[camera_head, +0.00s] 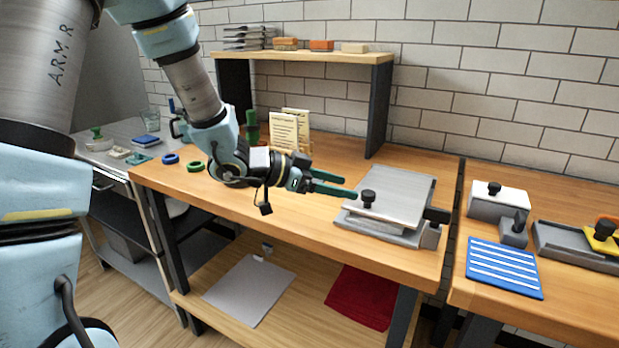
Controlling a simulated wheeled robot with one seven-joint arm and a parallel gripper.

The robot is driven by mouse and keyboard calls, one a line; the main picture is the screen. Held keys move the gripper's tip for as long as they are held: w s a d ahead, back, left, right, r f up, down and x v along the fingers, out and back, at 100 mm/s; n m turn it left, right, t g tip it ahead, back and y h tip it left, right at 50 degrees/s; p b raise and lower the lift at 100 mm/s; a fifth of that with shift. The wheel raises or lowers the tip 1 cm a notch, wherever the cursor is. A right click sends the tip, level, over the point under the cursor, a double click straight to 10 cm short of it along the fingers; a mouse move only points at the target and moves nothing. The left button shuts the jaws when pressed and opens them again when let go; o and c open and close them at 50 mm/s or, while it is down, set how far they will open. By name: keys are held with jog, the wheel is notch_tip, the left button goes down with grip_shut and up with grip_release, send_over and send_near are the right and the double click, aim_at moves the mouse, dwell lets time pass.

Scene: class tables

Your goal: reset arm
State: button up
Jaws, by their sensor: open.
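My arm reaches in from the left and hangs over the wooden table (300,213). My gripper (350,185) has green fingers that point right, above the table top. It is open, and I see nothing between its fingers. The fingertips are just left of a grey metal press-like device (398,198) with a black knob (368,196). From this view I cannot tell how far above the table the fingers are, but no contact with the device shows.
A shelf (310,56) with small blocks stands at the back, with cards (284,132) below it. Blue and green rings (195,166) lie at the left. A second table at right holds a blue striped mat (503,268). The table's front middle is clear.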

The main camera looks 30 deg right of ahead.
jog(key=w+a+n+t+y, duration=0.1)
jog(key=w+a+t, duration=0.1)
jog(key=w+a, duration=0.1)
jog(key=w+a+f+n+t+y, duration=0.1)
jog(key=w+a+n+t, duration=0.1)
jog(key=w+a, duration=0.1)
jog(key=w+a+n+t+y, duration=0.1)
jog(key=w+a+n+t, duration=0.1)
jog(key=w, duration=0.3)
jog(key=shift+w+a+f+t+y, duration=0.15)
jog(key=shift+w+a, duration=0.05)
jog(key=shift+a, duration=0.2)
jog(key=shift+w+a+f+t+y, duration=0.1)
jog(key=shift+w+a+t+y, duration=0.05)
jog(key=shift+a, duration=0.25)
jog(key=w+a+f+n+t+y, duration=0.2)
jog(key=a+n+y, duration=0.65)
jog(key=a, duration=1.45)
jog(key=s+a+n+g+y, duration=0.1)
jog(key=s+a+n+g, duration=0.3)
jog(key=s+a, duration=0.4)
jog(key=shift+s+n, duration=0.85)
jog(key=shift+s, duration=0.15)
